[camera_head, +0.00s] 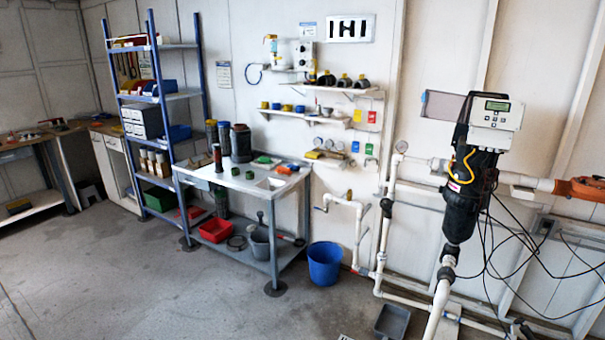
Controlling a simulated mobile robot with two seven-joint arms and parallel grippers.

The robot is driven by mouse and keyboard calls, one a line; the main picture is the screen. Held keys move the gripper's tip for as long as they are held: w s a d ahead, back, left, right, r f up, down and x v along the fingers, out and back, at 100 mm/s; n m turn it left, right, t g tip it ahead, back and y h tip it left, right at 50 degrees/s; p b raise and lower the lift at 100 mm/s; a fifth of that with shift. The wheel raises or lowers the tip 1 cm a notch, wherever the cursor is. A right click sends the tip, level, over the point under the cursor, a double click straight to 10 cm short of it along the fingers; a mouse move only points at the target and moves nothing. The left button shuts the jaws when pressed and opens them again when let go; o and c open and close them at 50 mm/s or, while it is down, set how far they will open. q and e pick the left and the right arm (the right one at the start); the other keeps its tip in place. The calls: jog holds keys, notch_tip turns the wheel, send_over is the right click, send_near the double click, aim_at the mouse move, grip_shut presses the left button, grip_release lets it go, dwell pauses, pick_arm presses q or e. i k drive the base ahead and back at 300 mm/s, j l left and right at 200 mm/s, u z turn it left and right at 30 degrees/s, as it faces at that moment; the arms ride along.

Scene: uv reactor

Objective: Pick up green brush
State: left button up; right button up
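Neither of my grippers shows in the head view. The white workbench (228,181) stands in the middle left, some distance away. A flat green item (263,159) lies near its back edge; it may be the green brush, but it is too small to tell. Two small round green pieces stand on the bench top, one at the middle (235,171) and one just right of it (250,175).
A blue shelf rack (155,99) stands left of the bench. A red bin (215,230) and a grey bucket (260,243) sit on the bench's lower shelf. A blue bucket (324,264) stands on the floor to the right. The floor in front is clear.

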aim_at(262, 161)
jog(key=i+j+u, duration=0.15)
jog(key=i+u, duration=0.3)
jog(key=i, duration=0.25)
jog(key=i+u, duration=0.4)
jog(key=i, duration=0.3)
jog(key=i+j+z, duration=0.35)
jog(key=i, duration=0.3)
jog(key=i+j+z, duration=0.35)
jog(key=i, duration=0.25)
jog(key=i+j, duration=0.25)
jog(key=j, duration=0.2)
jog(key=i+j+u, duration=0.1)
jog(key=i+j, duration=0.2)
jog(key=j, duration=0.2)
jog(key=i+j, duration=0.3)
jog(key=j, duration=0.15)
jog(key=i+j+u, duration=0.15)
jog(key=j, duration=0.3)
jog(key=i, duration=0.15)
